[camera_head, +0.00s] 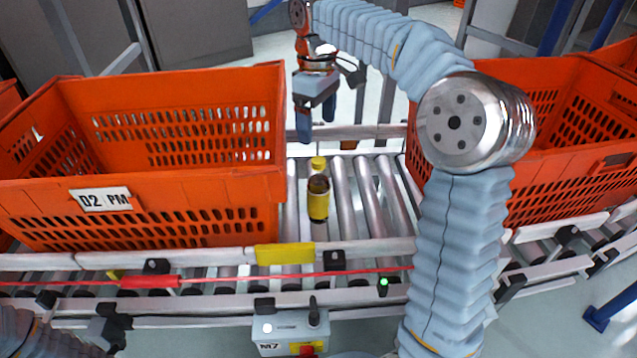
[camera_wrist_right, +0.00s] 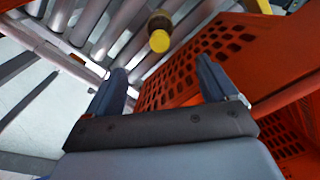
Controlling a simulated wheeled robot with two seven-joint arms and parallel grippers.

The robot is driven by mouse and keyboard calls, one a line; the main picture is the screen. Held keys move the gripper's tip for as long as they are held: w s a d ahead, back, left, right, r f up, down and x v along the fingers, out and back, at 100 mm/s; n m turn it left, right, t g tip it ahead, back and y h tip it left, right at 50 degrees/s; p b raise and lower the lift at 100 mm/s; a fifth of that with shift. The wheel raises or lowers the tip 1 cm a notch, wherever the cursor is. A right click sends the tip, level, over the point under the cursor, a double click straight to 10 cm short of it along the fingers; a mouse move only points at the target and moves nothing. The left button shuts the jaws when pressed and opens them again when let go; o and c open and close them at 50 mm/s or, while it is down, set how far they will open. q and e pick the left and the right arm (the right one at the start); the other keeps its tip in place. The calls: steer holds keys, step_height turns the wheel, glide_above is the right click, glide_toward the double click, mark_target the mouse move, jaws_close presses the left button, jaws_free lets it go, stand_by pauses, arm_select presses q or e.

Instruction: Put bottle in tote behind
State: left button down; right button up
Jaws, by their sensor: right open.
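The bottle (camera_head: 318,202) stands upright on the rollers between two orange totes. It is dark with a yellow label and yellow cap. In the right wrist view the bottle's cap (camera_wrist_right: 159,41) shows at the top, beyond the fingertips. My right gripper (camera_head: 316,114) is open and empty, fingers pointing down, above the far side of the conveyor and apart from the bottle. Its two fingers (camera_wrist_right: 162,70) also show in the wrist view. The left tote (camera_head: 200,185), labelled 02 PM, and the right tote (camera_head: 560,165) both show no contents. My left gripper is out of the head view.
The roller conveyor (camera_head: 345,205) has a narrow free strip around the bottle. A red cord (camera_head: 340,272) runs along its front rail. A control box (camera_head: 292,330) hangs at the front. My right arm hides part of the right tote.

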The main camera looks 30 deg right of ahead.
mark_target(318, 174)
steer(key=shift+f+n, duration=0.15)
steer(key=shift+n, duration=0.75)
steer(key=shift+f+n, duration=0.3)
step_height(318, 174, down, 8)
steer(key=shift+r+b, duration=0.2)
steer(key=shift+b, duration=0.7)
step_height(318, 174, down, 6)
steer(key=shift+s+r+b, duration=0.1)
steer(key=shift+s+b, duration=0.05)
steer(key=shift+b, duration=0.3)
steer(key=shift+c, duration=0.3)
jaws_close()
